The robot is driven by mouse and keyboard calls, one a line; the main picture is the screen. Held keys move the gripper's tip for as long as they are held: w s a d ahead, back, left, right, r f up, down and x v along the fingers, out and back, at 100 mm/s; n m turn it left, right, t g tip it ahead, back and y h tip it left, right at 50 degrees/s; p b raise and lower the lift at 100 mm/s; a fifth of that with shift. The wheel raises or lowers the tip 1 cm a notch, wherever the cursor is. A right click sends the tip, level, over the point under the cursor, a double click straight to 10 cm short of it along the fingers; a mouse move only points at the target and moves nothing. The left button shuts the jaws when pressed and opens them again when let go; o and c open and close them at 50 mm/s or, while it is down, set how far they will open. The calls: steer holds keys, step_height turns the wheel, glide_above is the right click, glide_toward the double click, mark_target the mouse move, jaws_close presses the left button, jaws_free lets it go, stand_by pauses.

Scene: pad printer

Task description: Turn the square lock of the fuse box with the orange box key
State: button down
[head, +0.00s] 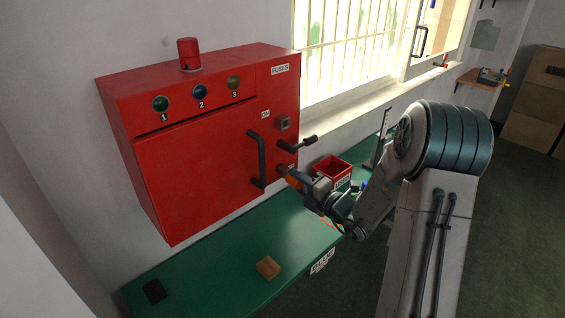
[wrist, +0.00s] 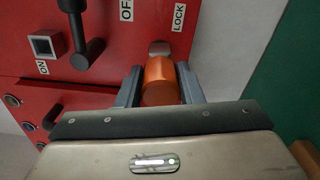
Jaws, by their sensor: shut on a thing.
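The red fuse box (head: 195,170) hangs on the wall in the head view, with a black door handle (head: 260,160) and a black lever (head: 298,144) on its right part. The wrist view shows the box front with ON, OFF and LOCK labels. The grey lock (wrist: 160,47) is beside the LOCK label. My gripper (wrist: 160,88) is shut on the orange box key (wrist: 159,78), one finger on each side. The key's far end is at the lock and overlaps its lower part; I cannot tell whether it is seated. In the head view my gripper (head: 297,180) is at the box's lower right.
A green bench (head: 215,270) runs below the box. On it are a red bin (head: 333,168) behind my gripper, a brown block (head: 268,267) and a black item (head: 154,291). The black lever juts out close above my gripper. A barred window (head: 345,45) is behind.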

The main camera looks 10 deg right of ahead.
steer(key=c, duration=1.2)
jaws_free()
steer(key=shift+s+d+f+m+p, duration=0.1)
steer(key=shift+d+f+m+p, duration=0.05)
steer(key=shift+f+m+p, duration=0.2)
steer(key=shift+o, duration=0.3)
steer(key=shift+r+m+p, duration=0.1)
steer(key=shift+m+p, duration=0.15)
steer(key=shift+p, duration=0.05)
steer(key=shift+r+m+p, duration=0.15)
steer(key=shift+m+p, duration=0.35)
steer(key=shift+p, duration=0.2)
steer(key=o, duration=0.5)
steer(key=shift+a+b, duration=0.2)
steer(key=shift+b, duration=0.1)
steer(key=shift+o, duration=0.2)
steer(key=shift+d, duration=0.1)
